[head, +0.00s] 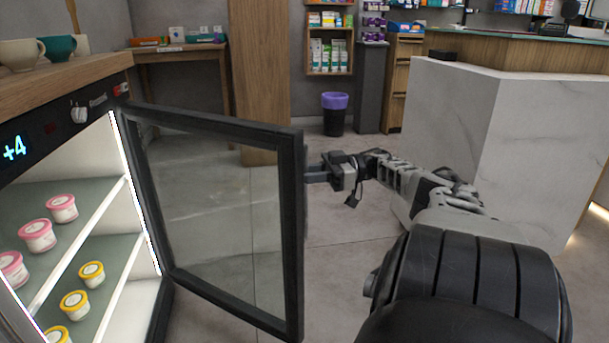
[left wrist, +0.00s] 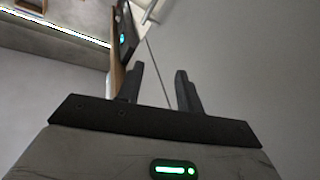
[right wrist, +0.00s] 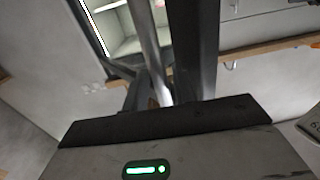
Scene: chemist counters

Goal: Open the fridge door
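The fridge door (head: 297,225) is a dark-framed glass panel. It stands swung well out from the fridge (head: 120,190), whose lit shelves show. My right gripper (head: 318,172) is at the outer side of the door's free edge. In the right wrist view a silvery handle bar (right wrist: 148,40) runs down between my right gripper's fingers (right wrist: 172,90), close to the left finger. The dark door frame overlaps there, so how tightly they close is unclear. My left gripper (left wrist: 160,88) is open and empty in the left wrist view and does not show in the head view.
Pink tubs (head: 38,235) and yellow tubs (head: 75,304) stand on the fridge shelves. Cups (head: 20,53) stand on the wooden top. A white marble counter (head: 530,140) rises at right behind my right arm. A bin (head: 335,115) stands at the back. The floor beyond the door is clear.

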